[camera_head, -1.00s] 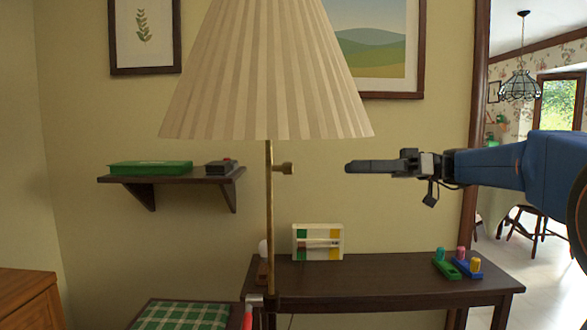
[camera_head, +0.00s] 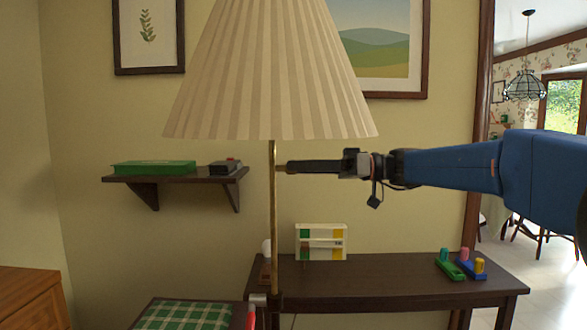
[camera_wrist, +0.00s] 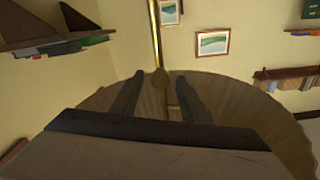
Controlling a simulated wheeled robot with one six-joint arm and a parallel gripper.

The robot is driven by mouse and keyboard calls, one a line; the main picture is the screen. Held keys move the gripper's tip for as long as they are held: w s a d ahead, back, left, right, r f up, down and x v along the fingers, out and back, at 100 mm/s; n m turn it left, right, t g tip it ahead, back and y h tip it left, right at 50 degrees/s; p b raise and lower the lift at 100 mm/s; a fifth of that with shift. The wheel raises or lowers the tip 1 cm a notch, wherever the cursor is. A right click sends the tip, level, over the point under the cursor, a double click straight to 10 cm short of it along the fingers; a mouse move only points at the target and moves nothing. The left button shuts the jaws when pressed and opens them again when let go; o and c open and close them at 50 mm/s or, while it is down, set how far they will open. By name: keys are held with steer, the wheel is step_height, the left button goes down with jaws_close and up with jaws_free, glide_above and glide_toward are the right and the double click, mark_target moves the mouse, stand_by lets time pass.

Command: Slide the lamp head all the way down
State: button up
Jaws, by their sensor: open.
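The lamp has a large pleated cream shade (camera_head: 270,75) above a thin brass pole (camera_head: 273,220). A small brass knob (camera_head: 281,168) sticks out to the right of the pole just under the shade. My gripper (camera_head: 291,167) comes in level from the right, with its fingertips at the knob and hiding most of it. In the wrist view, my gripper (camera_wrist: 157,85) is open, with one dark finger on each side of the round knob (camera_wrist: 160,78). A gap shows between the knob and each finger. The shade (camera_wrist: 265,112) shows behind the fingers.
A wall shelf (camera_head: 175,177) holds a green book (camera_head: 153,167). A green checked seat (camera_head: 190,314) is at the lower left.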

steer(key=shift+a, duration=0.95)
jaws_close()
step_height(320, 180, down, 30)
steer(key=shift+f, duration=0.2)
steer(key=shift+c, duration=0.2)
jaws_free()
steer(key=shift+f, duration=0.1)
steer(key=shift+o, duration=0.2)
steer(key=shift+d, duration=0.1)
